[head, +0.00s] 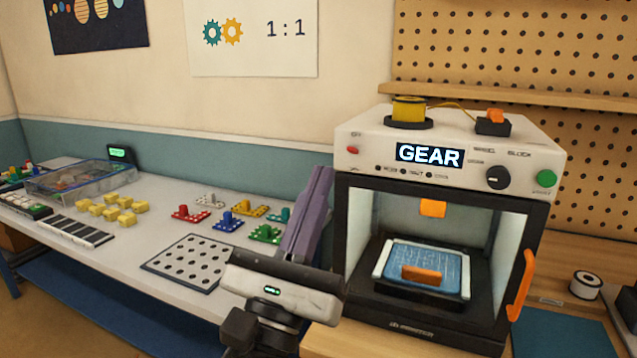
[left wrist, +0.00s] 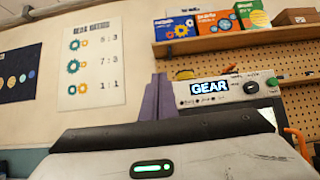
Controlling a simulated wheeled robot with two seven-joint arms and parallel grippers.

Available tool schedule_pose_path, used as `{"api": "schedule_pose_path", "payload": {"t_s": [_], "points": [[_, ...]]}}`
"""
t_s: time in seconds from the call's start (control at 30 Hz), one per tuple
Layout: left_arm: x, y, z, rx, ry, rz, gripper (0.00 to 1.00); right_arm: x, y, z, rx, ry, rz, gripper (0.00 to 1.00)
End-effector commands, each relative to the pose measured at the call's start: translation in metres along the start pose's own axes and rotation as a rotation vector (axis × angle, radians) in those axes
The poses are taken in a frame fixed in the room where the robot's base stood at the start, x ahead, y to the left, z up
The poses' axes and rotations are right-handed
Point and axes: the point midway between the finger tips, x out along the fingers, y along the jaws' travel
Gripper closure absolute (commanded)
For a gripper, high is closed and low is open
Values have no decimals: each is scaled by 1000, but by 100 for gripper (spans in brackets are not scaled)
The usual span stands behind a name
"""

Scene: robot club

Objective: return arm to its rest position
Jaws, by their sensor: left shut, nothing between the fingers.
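My left gripper (head: 318,205) is in the middle of the head view, with its purple fingers pointing up and closed together, nothing between them. It is in front of the left side of the white 3D printer (head: 352,158), whose display reads GEAR. In the left wrist view the closed fingers (left wrist: 158,97) rise in front of the wall, left of the printer's display (left wrist: 209,87). The printer's chamber holds a blue plate (head: 427,262) with an orange piece (head: 421,275) on it. My right gripper is in neither view.
A white table (head: 150,228) at left carries yellow blocks (head: 112,209), several coloured pegged pieces (head: 229,221), a perforated plate (head: 190,262) and a clear lidded box (head: 80,178). The printer's orange handle (head: 522,285) sticks out at right. A white spool (head: 585,285) stands beyond it.

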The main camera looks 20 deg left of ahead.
Motion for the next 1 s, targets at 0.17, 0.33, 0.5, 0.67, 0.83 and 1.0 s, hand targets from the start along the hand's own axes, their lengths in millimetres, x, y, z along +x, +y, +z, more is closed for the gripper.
{"api": "schedule_pose_path", "payload": {"t_s": [0.17, 0.33, 0.5, 0.67, 0.83, 1.0], "points": [[0, 0, 0, 0, 0, 0, 100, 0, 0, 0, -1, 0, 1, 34], [0, 0, 0, 0, 0, 0, 100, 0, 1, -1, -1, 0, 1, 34], [-9, 3, -24, -108, 64, 9, 100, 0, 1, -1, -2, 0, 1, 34], [-52, 11, -107, -535, 285, 99, 100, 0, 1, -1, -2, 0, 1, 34], [-140, 19, -205, -1121, 534, 374, 100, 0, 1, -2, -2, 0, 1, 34], [-250, 21, -275, -1644, 665, 806, 100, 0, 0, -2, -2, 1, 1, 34]]}}
